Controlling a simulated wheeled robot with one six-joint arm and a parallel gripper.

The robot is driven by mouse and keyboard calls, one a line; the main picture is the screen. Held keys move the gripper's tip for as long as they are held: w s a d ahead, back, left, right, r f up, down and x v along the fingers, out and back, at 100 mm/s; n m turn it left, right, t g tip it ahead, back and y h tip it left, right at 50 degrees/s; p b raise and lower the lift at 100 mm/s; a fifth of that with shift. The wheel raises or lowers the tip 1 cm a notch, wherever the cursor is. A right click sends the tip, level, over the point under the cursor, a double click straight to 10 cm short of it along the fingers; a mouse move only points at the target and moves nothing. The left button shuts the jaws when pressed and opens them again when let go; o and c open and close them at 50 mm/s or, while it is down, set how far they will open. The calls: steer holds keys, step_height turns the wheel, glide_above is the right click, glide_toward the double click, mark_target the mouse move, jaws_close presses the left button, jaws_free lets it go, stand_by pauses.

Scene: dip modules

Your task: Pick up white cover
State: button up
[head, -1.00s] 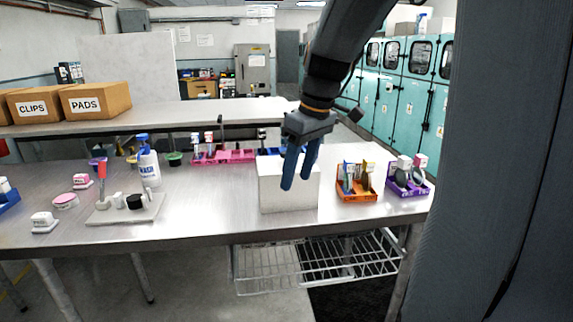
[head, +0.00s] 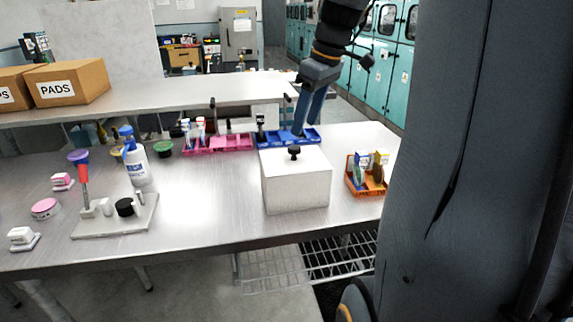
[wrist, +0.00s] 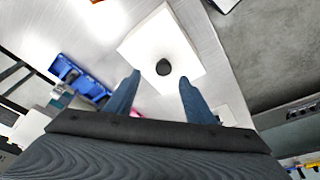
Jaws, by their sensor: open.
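The white cover (head: 296,184) is a box shape with a black knob (head: 294,153) on top, standing on the steel table. In the wrist view the white cover (wrist: 150,38) lies ahead of my fingertips, and its black knob (wrist: 163,67) shows between the line of the two fingers. My gripper (head: 307,130) is open and empty, above and behind the cover in the head view, over the blue tray area. It also shows in the wrist view (wrist: 158,82), with its blue fingers apart. What is under the cover is hidden.
An orange holder (head: 362,188) stands right of the cover. A blue tray (head: 268,139) and a pink tray (head: 217,145) lie behind it. A white stand (head: 112,220) and a spray bottle (head: 136,160) are at left. Table between stand and cover is clear.

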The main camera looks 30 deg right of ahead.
mark_target(295, 148)
steer(key=x, duration=0.2)
steer(key=p+x, duration=0.1)
steer(key=x, duration=0.2)
steer(key=p+x, duration=0.1)
steer(key=x, duration=0.1)
steer(key=shift+a+f, duration=0.3)
steer(key=shift+a, duration=0.1)
jaws_close()
